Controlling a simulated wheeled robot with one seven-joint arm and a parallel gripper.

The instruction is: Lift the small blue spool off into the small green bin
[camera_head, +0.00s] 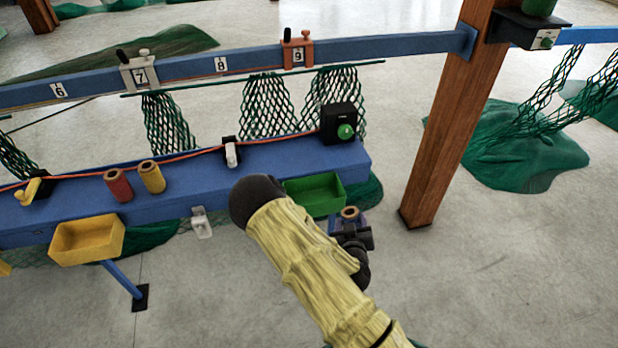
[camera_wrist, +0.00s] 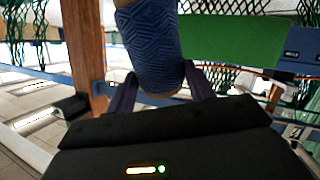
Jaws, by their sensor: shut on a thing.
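The small blue spool (camera_wrist: 152,48) is between the fingers of my gripper (camera_wrist: 160,90), which is shut on it. In the head view the spool's tan end (camera_head: 350,212) shows above my gripper (camera_head: 352,232), and my arm hides part of the gripper. The small green bin (camera_head: 316,194) is fixed at the front of the blue bench near its right end. My gripper and the spool are just right of the bin and in front of it. A green wall, seemingly the bin's (camera_wrist: 235,38), shows beside the spool in the wrist view.
The blue bench (camera_head: 75,205) carries a red spool (camera_head: 118,185), a yellow spool (camera_head: 152,177) and a black box with a green button (camera_head: 340,124). A yellow bin (camera_head: 87,239) hangs at left. A wooden post (camera_head: 445,120) stands right of my gripper.

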